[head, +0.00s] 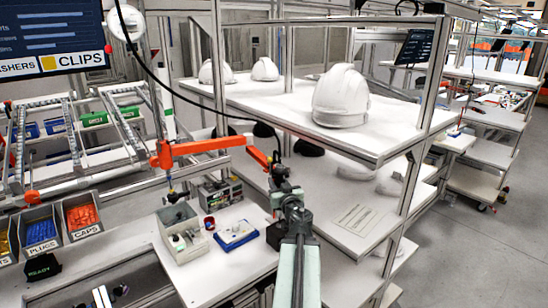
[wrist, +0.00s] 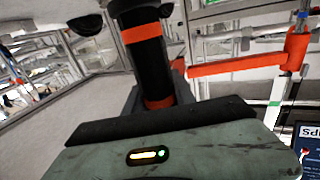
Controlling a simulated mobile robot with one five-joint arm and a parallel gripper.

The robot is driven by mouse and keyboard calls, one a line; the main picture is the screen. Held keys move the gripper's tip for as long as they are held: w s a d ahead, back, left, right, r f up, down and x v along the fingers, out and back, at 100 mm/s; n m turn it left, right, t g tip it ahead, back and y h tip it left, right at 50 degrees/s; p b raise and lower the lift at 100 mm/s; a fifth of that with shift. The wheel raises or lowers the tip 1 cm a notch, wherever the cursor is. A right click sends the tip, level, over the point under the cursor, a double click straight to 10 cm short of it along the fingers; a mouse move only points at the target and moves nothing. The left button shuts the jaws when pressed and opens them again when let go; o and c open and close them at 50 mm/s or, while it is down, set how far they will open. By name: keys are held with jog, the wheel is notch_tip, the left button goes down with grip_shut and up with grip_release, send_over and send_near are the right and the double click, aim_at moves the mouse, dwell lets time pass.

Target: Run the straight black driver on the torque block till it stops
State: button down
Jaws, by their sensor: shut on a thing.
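My gripper (head: 284,188) is shut on the straight black driver (head: 277,168), over the right side of the bench. In the wrist view the driver (wrist: 145,60) is a black cylinder with orange bands, standing slightly tilted beyond the grey-green gripper body. Its lower end is hidden by my gripper in both views. I cannot pick out the torque block for certain. A grey boxy unit with a front panel (head: 221,192) stands on the bench left of my gripper, apart from it. Whether the driver touches anything is not visible.
An orange jointed arm (head: 200,147) reaches across toward the driver. A black cable (head: 185,97) runs down nearby. A grey bin of small parts (head: 180,232) and a blue-and-white tray (head: 236,235) sit on the bench. A shelf with white helmet shells (head: 341,97) stands behind.

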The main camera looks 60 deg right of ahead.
jog(key=shift+f+b, duration=0.3)
jog(key=shift+b, duration=0.05)
dwell(0.4)
dwell(0.9)
notch_tip(320, 180, up, 6)
jog(key=p, duration=0.6)
jog(key=shift+r, duration=0.1)
